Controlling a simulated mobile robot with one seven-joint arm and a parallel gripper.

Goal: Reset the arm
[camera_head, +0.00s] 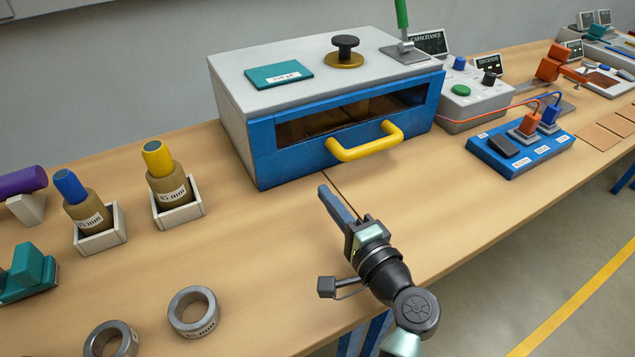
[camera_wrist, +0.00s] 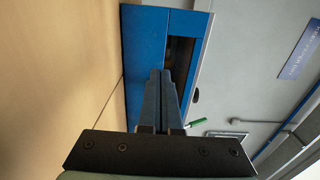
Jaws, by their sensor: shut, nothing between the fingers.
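My gripper (camera_head: 335,208) is shut and empty. It hangs above the wooden bench in front of the grey and blue box, its fingers pointing toward the box front. In the wrist view the closed fingers (camera_wrist: 162,95) lie in front of the blue front panel. The bench shows on the left of that view. I cannot tell the exact gap between the fingertips and the bench or the box.
The box (camera_head: 235,105) has a yellow handle (camera_head: 365,148) sticking out close to my gripper. Bushings in white holders (camera_head: 170,190) and steel rings (camera_head: 193,311) stand left. A blue socket strip (camera_head: 520,153) with cables lies right. Bench around the gripper is clear.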

